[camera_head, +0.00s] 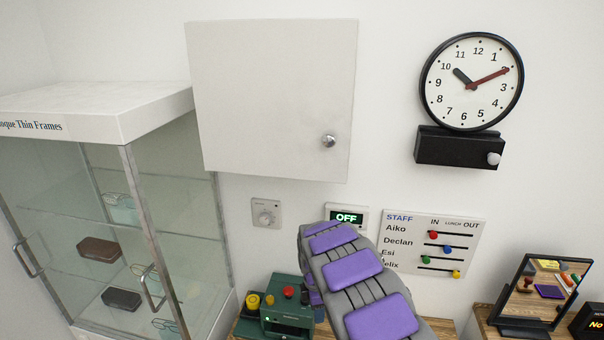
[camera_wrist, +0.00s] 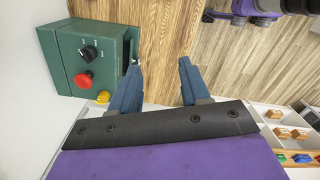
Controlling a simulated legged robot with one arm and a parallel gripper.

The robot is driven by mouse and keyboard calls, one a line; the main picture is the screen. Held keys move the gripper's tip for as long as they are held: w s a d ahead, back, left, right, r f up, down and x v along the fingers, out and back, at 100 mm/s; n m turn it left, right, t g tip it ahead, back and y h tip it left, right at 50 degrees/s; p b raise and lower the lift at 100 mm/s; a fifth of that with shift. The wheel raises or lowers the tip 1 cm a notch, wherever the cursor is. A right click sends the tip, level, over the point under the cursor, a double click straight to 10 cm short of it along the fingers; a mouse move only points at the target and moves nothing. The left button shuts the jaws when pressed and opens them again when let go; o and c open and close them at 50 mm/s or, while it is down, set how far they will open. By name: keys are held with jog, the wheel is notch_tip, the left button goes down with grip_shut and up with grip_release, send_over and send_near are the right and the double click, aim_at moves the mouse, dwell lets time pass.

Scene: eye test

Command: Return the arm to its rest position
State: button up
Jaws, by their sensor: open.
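My arm (camera_head: 355,285), grey with purple pads, reaches forward at the lower middle of the head view. Its far end hides the gripper fingers there. In the wrist view my gripper (camera_wrist: 160,66) shows two blue fingers spread apart with nothing between them. Wooden planks show beyond the fingertips. A green box (camera_wrist: 68,50) with a black knob and a red button is close to the left finger; I cannot tell whether they touch. The green box (camera_head: 287,318) also shows left of my arm in the head view.
A glass display case (camera_head: 170,230) stands at left. A white wall cabinet (camera_head: 270,95) hangs above my arm. An OFF sign (camera_head: 346,217) and staff board (camera_head: 433,240) are on the wall behind it. A clock (camera_head: 472,85) hangs upper right; a framed mirror (camera_head: 533,292) stands lower right.

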jog(key=s+d+r+m+b, duration=0.3)
jog(key=s+d+r+m, duration=0.2)
jog(key=s, duration=0.3)
jog(key=s+d+r+m+b, duration=0.4)
jog(key=s+d+r+m, duration=0.1)
jog(key=s, duration=0.4)
jog(key=s+f+m+g+b, duration=0.1)
jog(key=s+f+m+b, duration=0.3)
jog(key=s, duration=2.3)
jog(key=m+b, duration=0.3)
jog(key=m, duration=0.3)
jog(key=shift+s+a+g+y, duration=0.2)
jog(key=shift+s+g+y, duration=0.1)
jog(key=shift+g, duration=0.1)
